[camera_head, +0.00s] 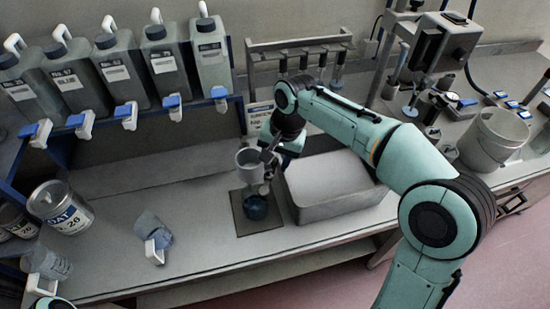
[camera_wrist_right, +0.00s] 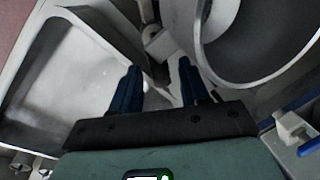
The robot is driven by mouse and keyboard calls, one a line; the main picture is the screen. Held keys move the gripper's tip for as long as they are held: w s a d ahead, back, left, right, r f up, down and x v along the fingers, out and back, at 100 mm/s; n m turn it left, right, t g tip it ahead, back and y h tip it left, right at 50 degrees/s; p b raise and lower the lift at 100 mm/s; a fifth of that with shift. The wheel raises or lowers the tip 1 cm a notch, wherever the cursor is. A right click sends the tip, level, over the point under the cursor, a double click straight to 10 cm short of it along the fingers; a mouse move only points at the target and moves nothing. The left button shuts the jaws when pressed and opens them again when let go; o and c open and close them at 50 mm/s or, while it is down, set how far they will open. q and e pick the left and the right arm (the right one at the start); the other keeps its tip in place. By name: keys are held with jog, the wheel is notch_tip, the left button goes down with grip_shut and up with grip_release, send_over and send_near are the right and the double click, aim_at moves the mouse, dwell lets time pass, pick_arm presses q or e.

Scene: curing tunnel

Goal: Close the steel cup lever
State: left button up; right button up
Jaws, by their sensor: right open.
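The steel cup (camera_head: 249,163) stands above a dark square mat (camera_head: 240,222), with a round dark-blue thing (camera_head: 255,207) below it. My right gripper (camera_head: 269,160) is beside the cup on its right. In the right wrist view, the cup's wide round mouth (camera_wrist_right: 268,50) fills the upper right. My right gripper (camera_wrist_right: 158,72) is open there, its two dark fingers apart and pointing at a small grey fitting (camera_wrist_right: 157,42) beside the cup. This may be the lever; I cannot tell its position, nor any contact. My left gripper is not in view.
A grey tray (camera_head: 330,211) stands right of the mat and also shows in the right wrist view (camera_wrist_right: 62,110). Several jugs (camera_head: 110,70) with taps stand on a rack behind. A white bucket (camera_head: 490,140) is far right.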

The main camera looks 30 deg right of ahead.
grip_shut()
jog(key=shift+s+d+m+t+h+b, duration=0.1)
jog(key=shift+s+m+h+b, duration=0.4)
jog(key=shift+m, duration=1.5)
jog(key=shift+s+d+m+t+h, duration=0.15)
jog(key=shift+s+m, duration=0.7)
jog(key=shift+m, duration=1.15)
jog(key=shift+s+d+m+t+h+b, duration=0.1)
jog(key=shift+s+m+h+b, duration=0.4)
jog(key=shift+m, duration=1.5)
jog(key=shift+s, duration=0.25)
